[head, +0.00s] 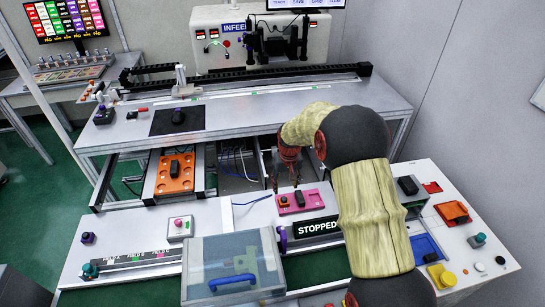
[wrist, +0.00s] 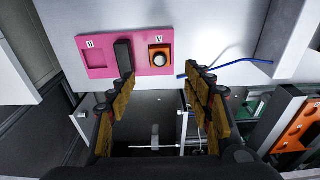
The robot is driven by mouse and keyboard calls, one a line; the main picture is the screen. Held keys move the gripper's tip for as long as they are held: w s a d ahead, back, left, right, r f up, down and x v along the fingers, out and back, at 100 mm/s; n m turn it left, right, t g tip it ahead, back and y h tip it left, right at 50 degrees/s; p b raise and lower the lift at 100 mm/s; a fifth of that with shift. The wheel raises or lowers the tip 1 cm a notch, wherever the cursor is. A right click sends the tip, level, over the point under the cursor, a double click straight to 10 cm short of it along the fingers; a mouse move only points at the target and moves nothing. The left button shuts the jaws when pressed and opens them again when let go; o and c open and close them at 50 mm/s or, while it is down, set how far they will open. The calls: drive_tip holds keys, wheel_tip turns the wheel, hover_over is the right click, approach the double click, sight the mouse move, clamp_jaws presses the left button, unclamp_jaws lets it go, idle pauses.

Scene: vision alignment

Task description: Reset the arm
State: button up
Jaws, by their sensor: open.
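My gripper (wrist: 166,88) is open and empty in the wrist view, its two fingers spread apart. In that view a pink plate (wrist: 105,56) marked A and B lies just beyond the fingertips. A black block (wrist: 124,56) stands on the plate between the two marks, close to the left fingertip. In the head view my gripper (head: 287,180) hangs above the bench's back edge, beside the pink plate (head: 312,205). My arm hides part of the bench there.
A STOPPED display (head: 317,227) and a clear-lidded box with a blue handle (head: 232,270) stand at the front. An orange tray (head: 172,187) is at left. The INFEED machine (head: 262,40) stands behind. A blue cable (wrist: 243,63) lies near the plate.

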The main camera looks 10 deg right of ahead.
drive_tip(key=shift+s, duration=0.1)
drive_tip(key=s+f+g, duration=0.2)
drive_tip(key=s, duration=0.4)
drive_tip(key=s+r+t, duration=0.6)
drive_tip(key=s+r, duration=2.4)
drive_tip(key=s, duration=0.2)
drive_tip(key=shift+s, duration=0.4)
